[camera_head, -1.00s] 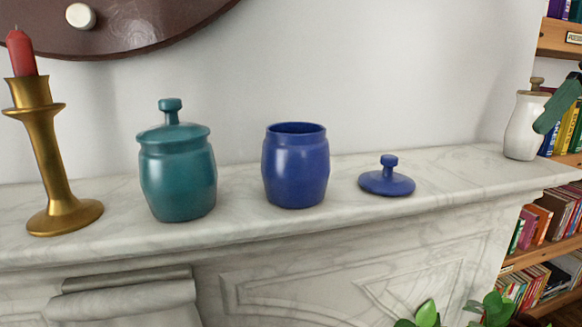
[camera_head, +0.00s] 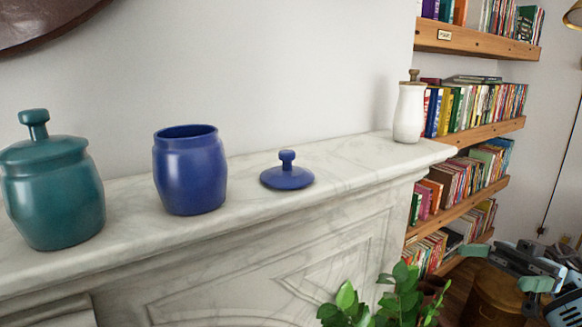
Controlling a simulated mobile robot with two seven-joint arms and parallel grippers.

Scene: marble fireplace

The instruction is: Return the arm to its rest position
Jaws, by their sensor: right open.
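My right gripper (camera_head: 505,267) is at the lower right, with its two green-tipped fingers spread apart and nothing between them. It is low, over the floor area to the right of the mantel, apart from all the jars. A blue open jar (camera_head: 190,172) stands upright on the marble mantel (camera_head: 340,160). Its blue lid (camera_head: 287,173) lies on the mantel to its right, knob up. A teal jar (camera_head: 52,200) with its lid on stands at the left edge. A white jar (camera_head: 408,113) with a brown stopper stands at the mantel's far right end. My left gripper is not in view.
Wooden shelves full of books (camera_head: 465,135) stand beyond the mantel's right end. A green leafy plant (camera_head: 385,300) is below the mantel's front. A brown round container (camera_head: 492,295) stands beneath the gripper. Part of a dark round object (camera_head: 40,20) hangs at the upper left.

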